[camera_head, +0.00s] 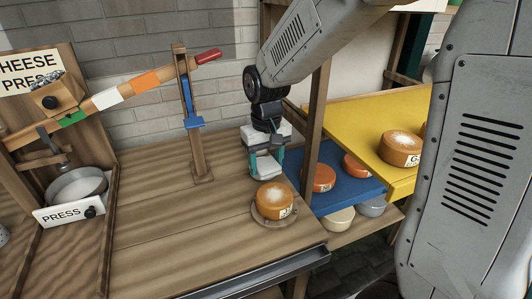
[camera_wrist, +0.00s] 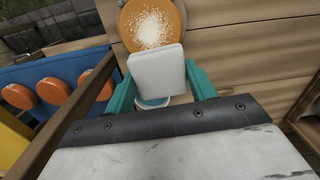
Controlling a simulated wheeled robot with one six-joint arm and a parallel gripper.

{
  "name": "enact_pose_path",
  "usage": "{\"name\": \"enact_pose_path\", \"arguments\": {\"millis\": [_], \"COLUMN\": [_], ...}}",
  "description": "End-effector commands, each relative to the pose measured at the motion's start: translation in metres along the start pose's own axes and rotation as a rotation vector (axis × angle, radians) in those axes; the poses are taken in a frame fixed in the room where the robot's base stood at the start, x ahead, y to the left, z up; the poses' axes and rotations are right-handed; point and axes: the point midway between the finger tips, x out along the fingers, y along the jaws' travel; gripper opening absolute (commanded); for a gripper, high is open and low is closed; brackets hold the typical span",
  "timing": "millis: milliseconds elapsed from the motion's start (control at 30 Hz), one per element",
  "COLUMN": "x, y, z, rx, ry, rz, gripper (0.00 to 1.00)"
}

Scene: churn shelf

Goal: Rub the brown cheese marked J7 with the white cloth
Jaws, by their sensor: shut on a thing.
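The brown cheese (camera_head: 273,204) sits on a round wooden board on the bench, with a pale dusty patch on its top. Its white side label seems to start with J; the rest is too small to read. My gripper (camera_head: 266,168) is shut on the white cloth (camera_head: 264,171), just behind the cheese and a little above the bench. In the wrist view, the cloth (camera_wrist: 158,72) sits between the teal fingers (camera_wrist: 160,88), and its far edge overlaps the near edge of the cheese (camera_wrist: 151,24) in the picture. I cannot tell whether they touch.
A wooden post (camera_head: 317,118) stands right of my gripper. Beyond it, a blue shelf (camera_head: 345,192) holds orange cheeses, and a yellow shelf (camera_head: 350,118) holds another brown cheese (camera_head: 400,149). A cheese press with a lever (camera_head: 140,92) stands left. The bench middle (camera_head: 170,225) is clear.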

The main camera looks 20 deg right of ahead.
Motion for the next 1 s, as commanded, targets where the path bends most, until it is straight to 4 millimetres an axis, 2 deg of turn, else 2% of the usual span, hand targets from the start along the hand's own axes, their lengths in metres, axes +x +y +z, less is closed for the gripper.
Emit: {"name": "enact_pose_path", "arguments": {"millis": [300, 1000], "x": [-0.024, -0.022], "y": [0.000, 0.000], "z": [0.000, 0.000], "rx": [0.000, 0.000], "ry": [0.001, 0.000], "rz": [0.000, 0.000], "gripper": [0.34, 0.34]}}
